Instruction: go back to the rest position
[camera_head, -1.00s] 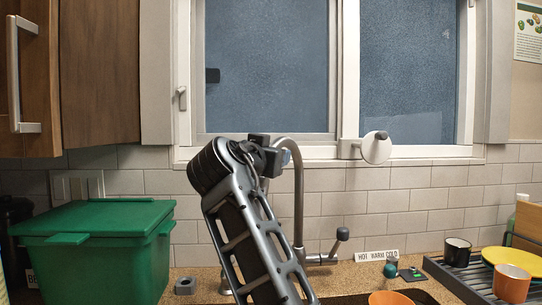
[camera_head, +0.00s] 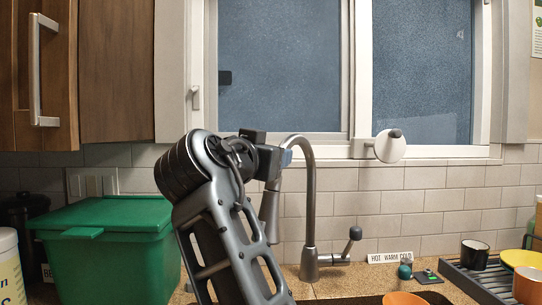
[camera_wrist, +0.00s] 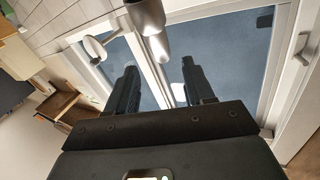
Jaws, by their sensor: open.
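My gripper (camera_wrist: 158,66) shows in the wrist view with its two dark fingers apart and nothing between them. It points toward the window, with the grey faucet (camera_wrist: 148,18) close beyond the fingertips. In the head view my arm is bent up in the middle, in front of the sink area, and its wrist end is beside the faucet neck (camera_head: 309,200). The fingers cannot be made out there. I cannot tell whether the arm touches the faucet.
A green lidded bin (camera_head: 108,250) stands left on the counter, below a wooden cabinet (camera_head: 115,70). At right, a dish rack (camera_head: 478,278) holds a black mug (camera_head: 474,254), an orange mug (camera_head: 527,285) and a yellow plate (camera_head: 520,258). The window (camera_head: 280,65) is behind.

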